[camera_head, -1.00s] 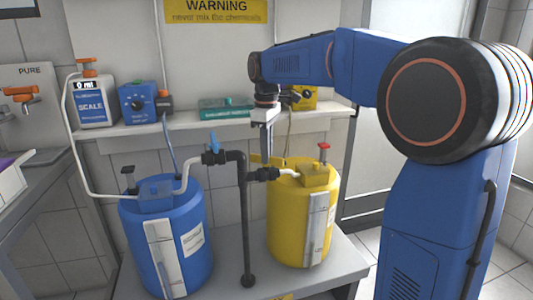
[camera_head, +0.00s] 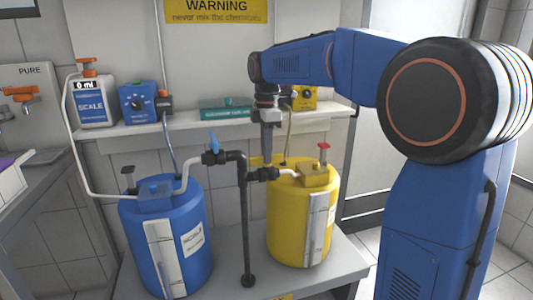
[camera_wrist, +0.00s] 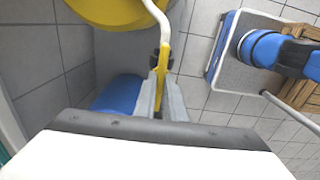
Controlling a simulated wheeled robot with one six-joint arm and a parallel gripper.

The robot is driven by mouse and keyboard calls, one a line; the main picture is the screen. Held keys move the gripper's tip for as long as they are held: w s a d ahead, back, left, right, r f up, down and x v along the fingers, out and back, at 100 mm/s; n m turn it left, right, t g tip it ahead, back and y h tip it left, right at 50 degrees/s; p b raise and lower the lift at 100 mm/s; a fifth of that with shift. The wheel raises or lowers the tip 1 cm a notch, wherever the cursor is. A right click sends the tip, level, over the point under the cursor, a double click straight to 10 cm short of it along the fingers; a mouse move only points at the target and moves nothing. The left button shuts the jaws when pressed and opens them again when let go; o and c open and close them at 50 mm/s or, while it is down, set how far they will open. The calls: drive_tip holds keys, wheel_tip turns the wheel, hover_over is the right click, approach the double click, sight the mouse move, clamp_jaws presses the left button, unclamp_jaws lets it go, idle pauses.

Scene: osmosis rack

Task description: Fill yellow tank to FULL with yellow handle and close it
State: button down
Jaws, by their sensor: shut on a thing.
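The yellow tank (camera_head: 288,225) stands on the right of the low bench in the head view, with a pale gauge strip (camera_head: 316,230) on its front. I cannot read its level. A black pipe valve (camera_head: 263,174) joins a white hose to the tank top. The yellow handle (camera_head: 255,161) shows partly at this valve, behind and left of my gripper. My gripper (camera_head: 267,151) points down over the valve. In the wrist view, its fingers (camera_wrist: 161,75) are shut on the thin yellow handle (camera_wrist: 162,62). The tank's yellow edge (camera_wrist: 108,10) shows at the top.
The blue tank (camera_head: 168,235) with a blue valve handle (camera_head: 213,142) stands left. A black upright pipe (camera_head: 246,225) rises between the tanks. A shelf (camera_head: 200,127) behind carries a scale bottle (camera_head: 92,103), a blue dial box (camera_head: 138,103) and a yellow box (camera_head: 304,98).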

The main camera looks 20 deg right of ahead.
idle(0.4)
drive_tip(key=c, duration=1.8)
unclamp_jaws()
drive_tip(key=shift+r, duration=0.15)
wheel_tip(320, 180, up, 17)
drive_tip(key=shift+r, duration=0.1)
drive_tip(key=s+d+f+m+t, duration=0.1)
drive_tip(key=s+d+f+m, duration=0.1)
drive_tip(key=s+f+m, duration=0.4)
drive_tip(key=s+d+f+m+t, duration=0.2)
drive_tip(key=s+f+m, duration=0.4)
drive_tip(key=s+f, duration=0.9)
drive_tip(key=s+d+f+m+t, duration=0.1)
drive_tip(key=s+d+f+m, duration=0.1)
drive_tip(key=s+f+m, duration=0.4)
drive_tip(key=shift+s+d+f+t, duration=0.15)
drive_tip(key=shift+s+f, duration=0.7)
drive_tip(key=shift+s, duration=0.3)
drive_tip(key=shift+s+d+f+t, duration=0.1)
drive_tip(key=shift+s+f, duration=0.8)
drive_tip(key=shift+s, duration=0.2)
drive_tip(key=shift+s+d+f+t, duration=0.15)
drive_tip(key=shift+s+f, duration=0.7)
drive_tip(key=shift+s, duration=0.3)
